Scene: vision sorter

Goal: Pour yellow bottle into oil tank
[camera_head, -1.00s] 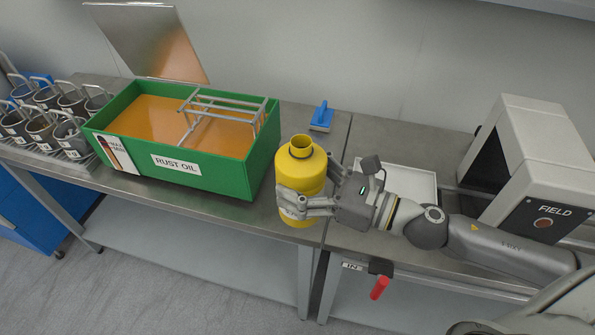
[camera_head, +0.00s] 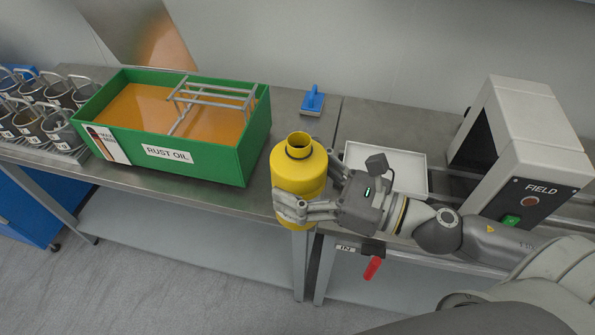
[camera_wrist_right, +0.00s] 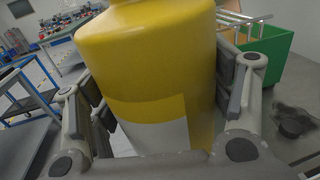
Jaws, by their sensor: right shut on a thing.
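The yellow bottle (camera_head: 298,168) is upright with its open neck facing up, at the front edge of the table, right of the oil tank. It fills the middle of the right wrist view (camera_wrist_right: 155,70), where its pale label shows low on its side. My right gripper (camera_head: 300,200) is shut on the bottle, with fingers on both sides of it. The oil tank (camera_head: 200,163) is a green box labelled RUST OIL, holding orange liquid and a metal rack (camera_head: 215,95). The bottle is apart from the tank. My left gripper is not in view.
Several metal cups (camera_head: 62,130) with handles stand left of the tank. A blue-handled tool (camera_head: 312,100) lies behind the bottle. A white tray (camera_head: 410,160) and a grey arch machine labelled FIELD (camera_head: 530,150) are at the right. A red handle (camera_head: 372,267) hangs at the front edge.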

